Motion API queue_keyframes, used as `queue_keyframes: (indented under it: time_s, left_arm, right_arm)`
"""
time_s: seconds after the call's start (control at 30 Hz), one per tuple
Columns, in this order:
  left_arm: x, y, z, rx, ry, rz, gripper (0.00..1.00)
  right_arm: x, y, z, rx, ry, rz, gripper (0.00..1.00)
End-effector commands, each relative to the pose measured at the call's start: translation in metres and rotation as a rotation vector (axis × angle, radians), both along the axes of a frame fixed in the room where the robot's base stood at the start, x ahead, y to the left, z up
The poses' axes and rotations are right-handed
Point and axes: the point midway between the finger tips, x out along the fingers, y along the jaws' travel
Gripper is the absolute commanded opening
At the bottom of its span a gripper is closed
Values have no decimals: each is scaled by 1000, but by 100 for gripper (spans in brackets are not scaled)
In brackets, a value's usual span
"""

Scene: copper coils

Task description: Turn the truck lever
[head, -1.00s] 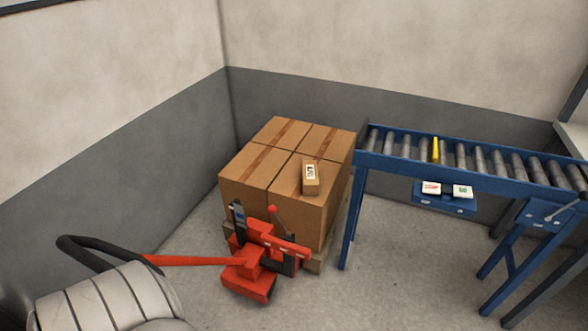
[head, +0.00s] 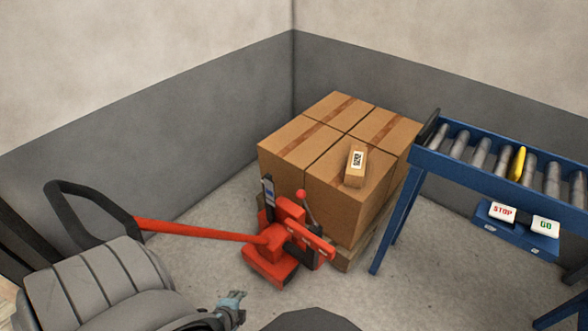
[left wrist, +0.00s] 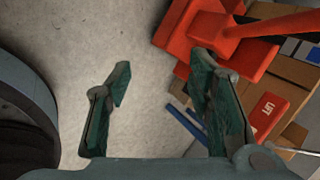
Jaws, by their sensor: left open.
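The red pallet truck (head: 268,262) stands at the stacked boxes, its long red handle reaching left to a black loop grip (head: 72,215). A short lever with a red ball knob (head: 300,194) stands up from the truck body. My left gripper (head: 234,299) is low and in front of the truck, apart from it. In the left wrist view my left gripper (left wrist: 163,82) is open and empty over bare floor. There the truck's red body (left wrist: 213,32) and a red label reading LIFT (left wrist: 268,112) lie beyond the right finger. My right gripper is not in view.
Several brown boxes (head: 345,205) sit on a wooden pallet (head: 349,258), with a small labelled box (head: 356,166) on top. A blue roller conveyor (head: 412,158) with a STOP and GO panel (head: 516,229) stands at right. Grey walls meet behind.

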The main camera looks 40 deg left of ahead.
Motion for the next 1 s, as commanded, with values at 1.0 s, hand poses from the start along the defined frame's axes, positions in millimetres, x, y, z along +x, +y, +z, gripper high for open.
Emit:
queue_keyframes:
  time_s: [1.0]
  left_arm:
    - [337, 38, 183, 1555, -242, -983, 47]
  right_arm:
    - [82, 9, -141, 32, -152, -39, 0]
